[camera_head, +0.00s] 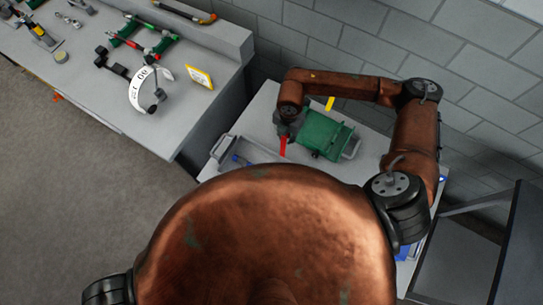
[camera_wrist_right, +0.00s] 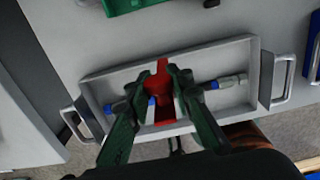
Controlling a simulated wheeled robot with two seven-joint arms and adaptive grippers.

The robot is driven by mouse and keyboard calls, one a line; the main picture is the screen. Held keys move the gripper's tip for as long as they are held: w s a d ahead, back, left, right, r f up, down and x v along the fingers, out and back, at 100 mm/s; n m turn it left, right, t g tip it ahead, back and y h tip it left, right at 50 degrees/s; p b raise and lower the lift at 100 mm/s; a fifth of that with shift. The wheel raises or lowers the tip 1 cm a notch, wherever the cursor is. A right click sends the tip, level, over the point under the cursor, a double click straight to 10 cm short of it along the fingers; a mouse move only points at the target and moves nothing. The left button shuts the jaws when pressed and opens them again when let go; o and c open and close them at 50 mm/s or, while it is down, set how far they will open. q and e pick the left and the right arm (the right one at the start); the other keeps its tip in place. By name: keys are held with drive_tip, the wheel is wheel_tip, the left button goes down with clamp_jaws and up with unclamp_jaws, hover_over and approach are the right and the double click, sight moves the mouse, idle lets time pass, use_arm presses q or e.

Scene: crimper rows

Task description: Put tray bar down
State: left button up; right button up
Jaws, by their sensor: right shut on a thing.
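My right gripper (camera_wrist_right: 158,88) is shut on a red bar (camera_wrist_right: 162,72), which stands out between its fingers in the wrist view. In the head view the red bar (camera_head: 283,146) hangs below the right gripper (camera_head: 286,133). Under it is a grey tray (camera_wrist_right: 210,55) with a handle at each end; part of it shows in the head view (camera_head: 222,147). A silver and blue rod (camera_wrist_right: 228,82) lies across the tray, partly hidden by the fingers. I cannot tell whether the red bar touches the tray floor. My left gripper is not in view.
A green case (camera_head: 325,133) stands beside the tray on the grey table (camera_head: 262,105). A second bench (camera_head: 185,75) at the left holds green and red tools, a white curved dial (camera_head: 137,88) and a yellow sign (camera_head: 199,78). A block wall stands behind.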

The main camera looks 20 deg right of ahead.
drive_tip(key=shift+s+a+r+p, duration=0.1)
drive_tip(key=shift+s+a+p, duration=0.25)
drive_tip(key=shift+s+a, duration=2.05)
drive_tip(key=shift+w+a, duration=0.15)
drive_tip(key=shift+s+a+f+b, duration=1.05)
drive_tip(key=shift+s+a+f, duration=0.85)
drive_tip(key=shift+a, duration=0.15)
drive_tip(key=shift+s+a+f+b, duration=0.3)
drive_tip(key=shift+s+a+f, duration=0.35)
drive_tip(key=shift+s+a, duration=0.25)
drive_tip(key=shift+a, duration=0.1)
drive_tip(key=b, duration=0.5)
hover_over(261, 190)
drive_tip(key=s, duration=0.1)
drive_tip(key=shift+s+f, duration=0.1)
drive_tip(key=shift+f, duration=4.4)
drive_tip(key=shift+c, duration=0.2)
